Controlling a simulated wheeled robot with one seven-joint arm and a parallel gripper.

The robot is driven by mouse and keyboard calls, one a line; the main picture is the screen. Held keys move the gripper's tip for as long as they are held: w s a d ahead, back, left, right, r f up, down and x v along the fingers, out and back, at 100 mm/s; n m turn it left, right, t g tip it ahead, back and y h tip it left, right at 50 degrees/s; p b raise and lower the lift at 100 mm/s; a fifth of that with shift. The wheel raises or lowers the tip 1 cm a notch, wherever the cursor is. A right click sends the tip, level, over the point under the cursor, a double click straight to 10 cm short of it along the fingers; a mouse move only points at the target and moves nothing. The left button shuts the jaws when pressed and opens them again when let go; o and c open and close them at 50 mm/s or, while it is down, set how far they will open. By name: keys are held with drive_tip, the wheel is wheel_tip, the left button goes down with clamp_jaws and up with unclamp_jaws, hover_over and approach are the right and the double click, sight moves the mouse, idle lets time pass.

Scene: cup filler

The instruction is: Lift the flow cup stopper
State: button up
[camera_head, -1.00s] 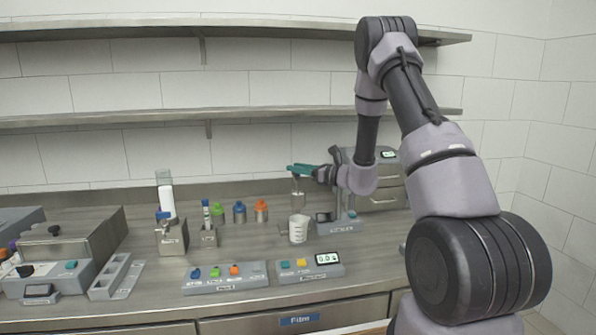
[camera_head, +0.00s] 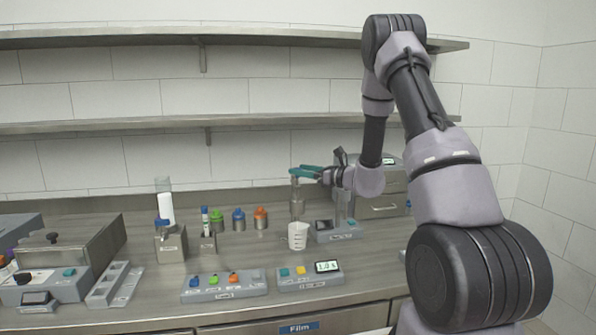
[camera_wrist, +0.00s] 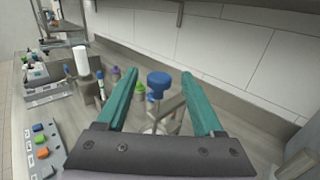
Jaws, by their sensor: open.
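The flow cup (camera_head: 297,207) is a small metal cup held on a stand above a white beaker (camera_head: 298,236). The stopper (camera_wrist: 158,82) shows in the wrist view as a round blue knob on a thin stem, between my fingers with space on both sides. My gripper (camera_head: 303,172) has teal fingers and is at the top of the flow cup in the head view. It also shows in the wrist view (camera_wrist: 163,92), open and holding nothing. The fingers hide the stopper in the head view.
A button panel with a lit display (camera_head: 311,275) and a panel with blue, green and orange buttons (camera_head: 224,285) are at the bench front. Several small coloured-cap bottles (camera_head: 238,219) stand left of the beaker. A shelf (camera_head: 200,124) crosses the wall above.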

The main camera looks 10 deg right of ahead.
drive_tip(key=v, duration=0.9)
drive_tip(key=s+a+r+n+g, duration=0.5)
drive_tip(key=s+r+n, duration=0.15)
drive_tip(key=s, duration=0.25)
drive_tip(key=s+a+r+n+g, duration=0.5)
drive_tip(key=s+a+n, duration=0.15)
drive_tip(key=s, duration=0.35)
drive_tip(key=s+d+r+n+t+h, duration=0.4)
drive_tip(key=s+d+n+h, duration=0.5)
drive_tip(key=s, duration=0.3)
drive_tip(key=shift+d+r+n+h, duration=0.3)
drive_tip(key=shift+r+n+h, duration=0.2)
drive_tip(key=shift+r+h, duration=0.4)
